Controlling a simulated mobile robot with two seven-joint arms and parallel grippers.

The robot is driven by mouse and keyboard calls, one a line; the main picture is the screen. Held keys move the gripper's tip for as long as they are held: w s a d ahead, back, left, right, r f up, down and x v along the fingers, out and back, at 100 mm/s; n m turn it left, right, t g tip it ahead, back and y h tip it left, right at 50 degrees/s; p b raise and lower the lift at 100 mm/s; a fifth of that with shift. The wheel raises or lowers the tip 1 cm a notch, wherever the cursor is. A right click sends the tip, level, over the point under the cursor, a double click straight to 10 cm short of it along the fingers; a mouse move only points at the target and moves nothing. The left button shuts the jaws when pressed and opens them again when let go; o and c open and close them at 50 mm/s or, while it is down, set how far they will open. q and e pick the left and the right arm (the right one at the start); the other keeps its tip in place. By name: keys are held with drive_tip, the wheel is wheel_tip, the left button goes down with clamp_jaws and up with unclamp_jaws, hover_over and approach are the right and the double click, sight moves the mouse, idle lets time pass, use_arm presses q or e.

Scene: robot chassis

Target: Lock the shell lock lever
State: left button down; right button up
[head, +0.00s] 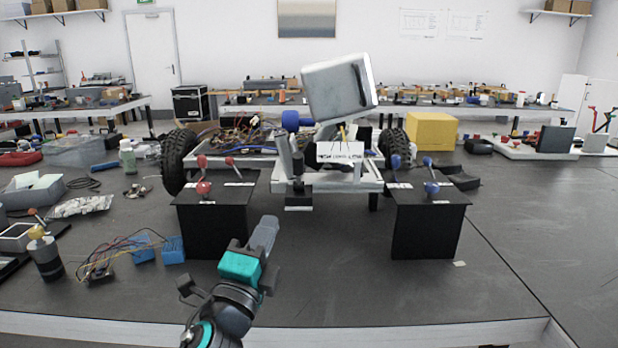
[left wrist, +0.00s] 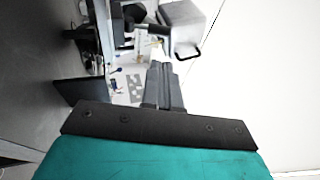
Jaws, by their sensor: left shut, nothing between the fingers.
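The robot chassis (head: 372,183) stands on the dark table with a grey shell (head: 338,90) tilted up above it. The left black box (head: 215,225) bears red-knobbed levers (head: 202,187); the right black box (head: 427,228) bears blue-knobbed levers (head: 431,188). Their labels are too small to read, so I cannot tell which is the shell lock lever. My left gripper (head: 266,228) is shut and empty, in front of and right of the left box, apart from it. In the left wrist view its fingers (left wrist: 162,88) point toward the shell (left wrist: 182,25). My right gripper is not in view.
Blue modules with wires (head: 172,250) lie left of my left gripper. A yellow box (head: 431,131) stands behind the right box. The table between the two black boxes and at front right is clear.

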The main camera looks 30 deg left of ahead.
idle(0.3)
use_arm(q)
drive_tip(key=p, duration=0.3)
approach(294, 160)
drive_tip(key=x, duration=0.2)
drive_tip(key=f+x, duration=0.1)
drive_tip(key=x, duration=0.2)
drive_tip(key=shift+w, duration=0.4)
drive_tip(key=shift+w+a+r, duration=0.1)
drive_tip(key=shift+w+r, duration=0.1)
drive_tip(key=shift+w, duration=0.45)
drive_tip(key=shift+w+a+r, duration=0.15)
drive_tip(key=shift+r, duration=0.15)
drive_tip(key=shift+w+a+r+p, duration=0.3)
drive_tip(key=shift+w+r+p, duration=0.25)
drive_tip(key=shift+p, duration=0.05)
drive_tip(key=shift+w+a+r, duration=0.35)
drive_tip(key=shift+w, duration=0.25)
drive_tip(key=shift+w+a+r, duration=0.15)
drive_tip(key=shift+w+a, duration=0.25)
drive_tip(key=shift+w, duration=0.2)
drive_tip(key=shift+a+r, duration=0.1)
drive_tip(key=shift+r, duration=0.05)
